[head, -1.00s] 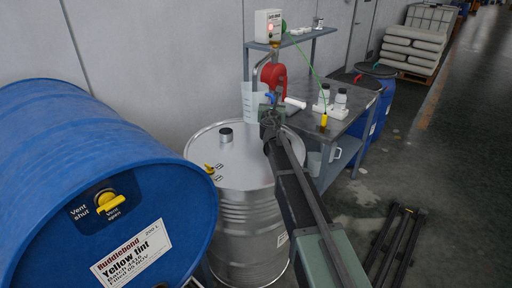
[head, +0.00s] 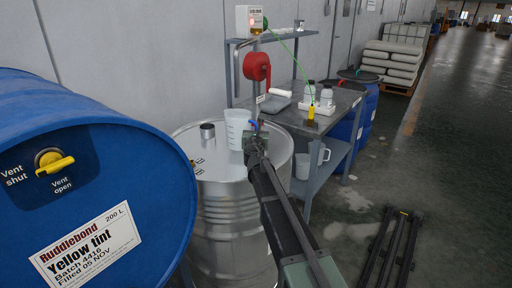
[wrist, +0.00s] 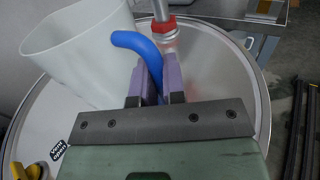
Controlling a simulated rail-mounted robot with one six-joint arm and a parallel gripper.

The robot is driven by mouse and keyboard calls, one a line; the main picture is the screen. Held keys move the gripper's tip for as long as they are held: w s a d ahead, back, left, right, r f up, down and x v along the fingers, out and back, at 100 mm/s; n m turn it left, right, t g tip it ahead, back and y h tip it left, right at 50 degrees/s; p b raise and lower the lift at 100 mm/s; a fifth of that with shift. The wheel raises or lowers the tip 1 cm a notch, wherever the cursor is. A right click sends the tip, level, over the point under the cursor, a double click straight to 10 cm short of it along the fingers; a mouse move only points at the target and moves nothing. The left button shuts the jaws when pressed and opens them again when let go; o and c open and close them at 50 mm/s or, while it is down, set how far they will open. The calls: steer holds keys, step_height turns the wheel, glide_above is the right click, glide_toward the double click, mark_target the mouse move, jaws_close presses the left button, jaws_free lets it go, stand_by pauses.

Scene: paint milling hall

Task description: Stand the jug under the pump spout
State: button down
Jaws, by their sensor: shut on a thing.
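The jug (head: 236,130) is a translucent white measuring jug with a blue handle (wrist: 136,42). My gripper (head: 256,142) is shut on the blue handle, its purple-grey fingers (wrist: 158,82) on either side of it in the wrist view. The jug is upright over the steel drum's lid (head: 189,140); I cannot tell whether its base touches the lid. The red pump (head: 257,66) stands behind the jug. The pump's pipe with a red collar (wrist: 164,24) shows right of the jug.
A blue drum (head: 90,130) lies close on the left. A metal bung (head: 207,131) stands up from the lid left of the jug. A dark rack (head: 388,245) lies on the floor.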

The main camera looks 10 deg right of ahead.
step_height(320, 180, down, 3)
steer(key=shift+f+b, duration=0.15)
steer(key=shift+b, duration=0.7)
steer(key=shift+r, duration=0.25)
steer(key=c, duration=1.7)
jaws_free()
steer(key=shift+f, duration=0.2)
steer(key=o, duration=0.5)
steer(key=shift+r, duration=0.1)
steer(key=shift+r+p, duration=0.25)
steer(key=shift+p, duration=0.15)
steer(key=v, duration=1.2)
steer(key=shift+s+f, duration=0.1)
steer(key=shift+f, duration=0.1)
